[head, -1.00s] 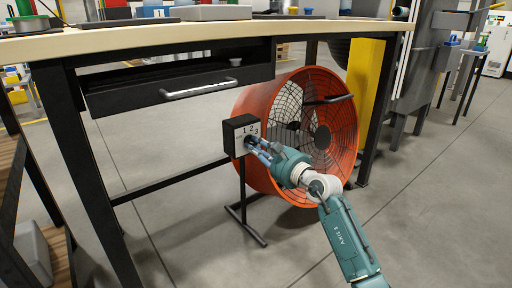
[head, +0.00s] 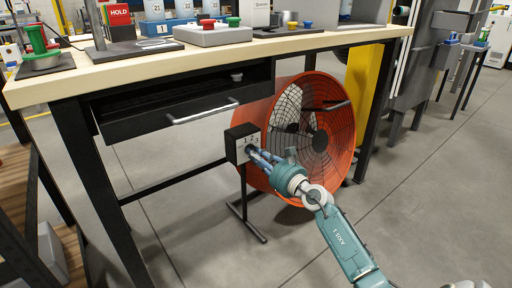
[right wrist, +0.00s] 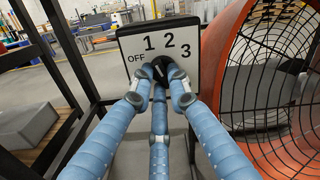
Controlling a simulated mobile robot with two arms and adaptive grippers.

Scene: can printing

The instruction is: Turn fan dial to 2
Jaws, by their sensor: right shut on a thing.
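The fan dial (right wrist: 160,71) is a dark round knob on a white panel (right wrist: 133,40) marked OFF, 1, 2 and 3. A pale mark shows on the knob, but I cannot tell surely which number it points at. The panel is on a black control box (head: 232,146) on a stand beside the orange fan (head: 345,120). My right gripper (head: 252,153) is shut on the dial; in the right wrist view its blue fingers (right wrist: 160,84) close around the knob and partly hide it. My left gripper is not in view.
The workbench (head: 300,42) stands above the control box, with its drawer (head: 140,122) partly open. A bench leg (head: 376,105) stands right of the fan. A yellow post (head: 362,65) is behind it.

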